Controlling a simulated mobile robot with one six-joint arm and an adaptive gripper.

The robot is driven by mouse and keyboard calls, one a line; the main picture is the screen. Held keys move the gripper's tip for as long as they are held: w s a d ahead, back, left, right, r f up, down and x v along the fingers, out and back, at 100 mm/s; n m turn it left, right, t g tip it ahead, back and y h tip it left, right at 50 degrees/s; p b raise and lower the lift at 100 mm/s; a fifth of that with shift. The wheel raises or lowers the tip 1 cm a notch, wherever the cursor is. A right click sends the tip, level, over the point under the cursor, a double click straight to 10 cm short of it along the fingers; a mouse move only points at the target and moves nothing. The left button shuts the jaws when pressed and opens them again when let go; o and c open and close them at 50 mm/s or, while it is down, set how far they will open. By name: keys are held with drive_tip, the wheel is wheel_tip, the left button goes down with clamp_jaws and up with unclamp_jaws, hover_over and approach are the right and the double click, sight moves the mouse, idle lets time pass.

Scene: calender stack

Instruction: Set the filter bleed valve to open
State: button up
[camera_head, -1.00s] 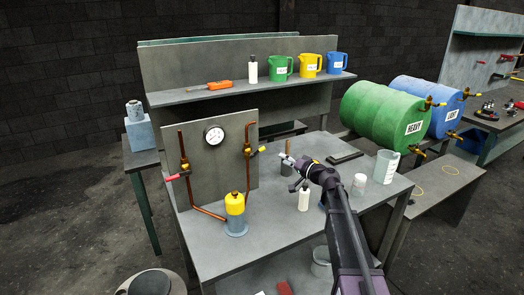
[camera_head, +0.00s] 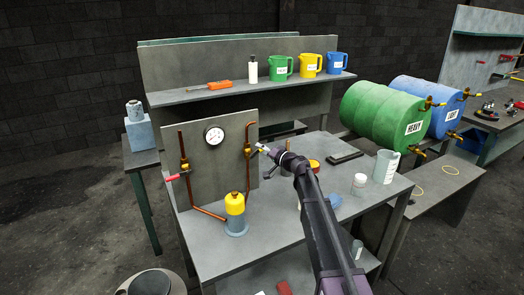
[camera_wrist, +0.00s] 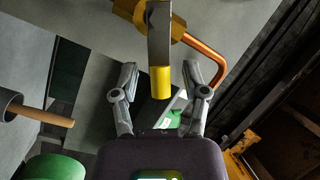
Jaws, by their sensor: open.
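A grey panel (camera_head: 220,160) on the bench carries two copper pipes with brass valves. The right valve (camera_head: 247,151) has a lever with a yellow grip, mostly hidden by my gripper (camera_head: 264,150) in the head view. In the wrist view the grey lever (camera_wrist: 159,35) with its yellow grip (camera_wrist: 160,80) reaches down between the two fingers of my gripper (camera_wrist: 158,76). The fingers are open, one on each side, with gaps showing. The left valve (camera_head: 185,168) has a red-gripped lever (camera_head: 172,178). I see no label naming either valve.
A pressure gauge (camera_head: 214,135) is on the panel. A yellow-topped filter canister (camera_head: 235,204) stands in front, below my arm's left. A white cup (camera_head: 359,182) and a clear beaker (camera_head: 386,167) stand on the bench's right. Jugs line the shelf behind.

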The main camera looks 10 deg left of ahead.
clamp_jaws()
drive_tip(key=shift+r+p, duration=0.2)
drive_tip(key=shift+p, duration=0.1)
drive_tip(key=shift+s+a+r+n+h+p, duration=0.15)
drive_tip(key=shift+a+r+n+h+p, duration=0.15)
drive_tip(key=shift+n+p, duration=0.5)
drive_tip(key=n, duration=0.1)
drive_tip(key=n+p, duration=0.1)
drive_tip(key=r+n+h+p, duration=0.1)
drive_tip(key=shift+s+a+g, duration=0.3)
drive_tip(key=shift+a, duration=0.05)
drive_tip(key=n, duration=0.1)
drive_tip(key=n+h+p, duration=0.1)
drive_tip(key=a+p, duration=0.1)
drive_tip(key=shift+s+r+n, duration=0.25)
drive_tip(key=shift+s+n, duration=0.15)
drive_tip(key=shift+s+a+n+h+p, duration=0.2)
drive_tip(key=shift+a+n+h+p, duration=0.1)
drive_tip(key=shift+n+h+p, duration=0.25)
drive_tip(key=shift+s+a+n+h+p, duration=0.15)
drive_tip(key=shift+a+n+h+p, duration=0.15)
drive_tip(key=shift+n, duration=0.45)
drive_tip(key=shift+f, duration=0.1)
